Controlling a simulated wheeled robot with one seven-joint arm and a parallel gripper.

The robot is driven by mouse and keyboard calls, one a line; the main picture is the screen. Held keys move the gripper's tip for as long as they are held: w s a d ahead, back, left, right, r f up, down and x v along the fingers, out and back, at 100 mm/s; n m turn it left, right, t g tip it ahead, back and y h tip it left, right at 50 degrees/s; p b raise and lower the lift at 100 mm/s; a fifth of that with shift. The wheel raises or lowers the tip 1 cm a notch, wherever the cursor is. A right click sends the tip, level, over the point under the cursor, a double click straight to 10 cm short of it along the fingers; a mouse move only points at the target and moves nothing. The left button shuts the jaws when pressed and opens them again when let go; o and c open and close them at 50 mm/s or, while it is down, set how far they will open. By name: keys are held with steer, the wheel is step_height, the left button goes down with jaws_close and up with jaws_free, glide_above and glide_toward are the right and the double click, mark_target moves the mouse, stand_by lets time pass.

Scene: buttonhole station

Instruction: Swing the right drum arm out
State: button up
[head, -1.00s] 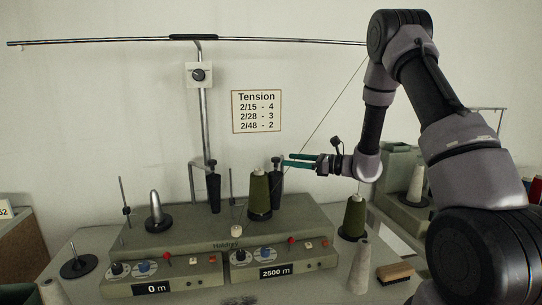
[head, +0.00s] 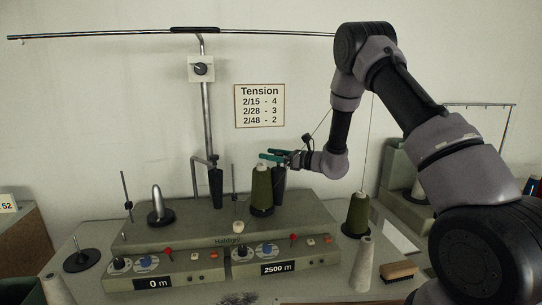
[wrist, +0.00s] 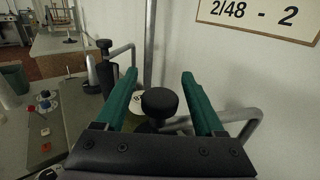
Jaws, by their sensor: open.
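The right drum arm (head: 279,178) is a bent grey rod with a black grip and knob, standing just behind the right side of the olive yarn cone (head: 261,188) on the winder. My gripper (head: 267,157) is open and empty at the top of this arm. In the wrist view the right drum arm's black knob (wrist: 159,101) lies between the two green fingers of my gripper (wrist: 159,78), with space on both sides. The top of the cone (wrist: 141,103) is partly hidden behind the knob. The left drum arm (head: 215,188) stands upright to the left.
The winder (head: 180,234) has dials, red knobs and length displays in front. A second olive cone (head: 356,214), a bare grey cone (head: 363,265) and a brush (head: 397,271) are at the right. A metal post (head: 207,135) rises behind, near a tension sign (head: 259,106).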

jaws_close()
stand_by(1.5)
